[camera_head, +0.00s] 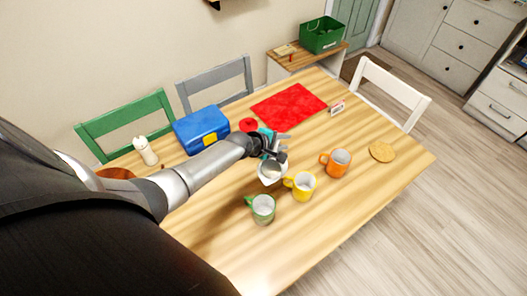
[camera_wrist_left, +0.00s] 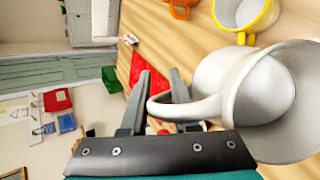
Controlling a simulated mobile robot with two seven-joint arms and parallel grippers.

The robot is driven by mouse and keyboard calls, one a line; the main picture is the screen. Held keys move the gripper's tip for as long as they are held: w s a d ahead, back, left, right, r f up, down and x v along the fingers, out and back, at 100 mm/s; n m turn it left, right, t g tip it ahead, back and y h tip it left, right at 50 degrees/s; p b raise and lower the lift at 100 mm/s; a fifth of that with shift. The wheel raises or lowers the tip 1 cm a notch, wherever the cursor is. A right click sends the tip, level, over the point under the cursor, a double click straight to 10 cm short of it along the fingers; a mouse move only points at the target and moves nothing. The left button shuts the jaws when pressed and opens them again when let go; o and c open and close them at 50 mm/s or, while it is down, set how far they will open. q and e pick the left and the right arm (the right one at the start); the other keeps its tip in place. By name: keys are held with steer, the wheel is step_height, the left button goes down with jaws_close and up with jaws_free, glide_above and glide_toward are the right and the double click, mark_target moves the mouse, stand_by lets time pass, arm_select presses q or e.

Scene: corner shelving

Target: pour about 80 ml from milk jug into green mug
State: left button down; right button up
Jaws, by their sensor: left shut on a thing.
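The white milk jug (camera_head: 271,174) is in my left gripper (camera_head: 273,152), over the middle of the table. In the left wrist view the jug (camera_wrist_left: 215,75) fills the right side, and its handle (camera_wrist_left: 185,110) is between the fingers of the left gripper (camera_wrist_left: 155,90). I cannot tell the jug's exact tilt or its milk level. The green mug (camera_head: 263,209) stands upright on the table, below the jug in the head view and apart from it. Its pale inside shows, with no clear liquid. My right gripper is not in view.
A yellow mug (camera_head: 303,187) stands close beside the jug, with an orange mug (camera_head: 339,163) further right. A cork coaster (camera_head: 382,152), red mat (camera_head: 288,106), blue box (camera_head: 201,130) and white bottle (camera_head: 146,152) are on the table. The front right of the table is clear.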

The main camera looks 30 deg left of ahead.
arm_select(q)
steer(key=shift+s+r+t+b, duration=0.2)
steer(key=shift+t+b, duration=0.15)
steer(key=shift+t, duration=0.35)
steer(key=shift+s+d+f+m+t+b, duration=0.15)
steer(key=shift+s+f+m+t+b, duration=0.55)
steer(key=shift+b, duration=0.6)
steer(key=shift+w+r+n, duration=0.2)
steer(key=shift+w+n, duration=0.05)
steer(key=shift+n, duration=0.05)
steer(key=shift+s+d+r+t+y+b, duration=0.1)
steer(key=shift+s+d+t+y+b, duration=0.15)
steer(key=shift+s+t+b, duration=0.55)
stand_by(1.0)
steer(key=shift+m, duration=0.4)
steer(key=shift+w, duration=0.1)
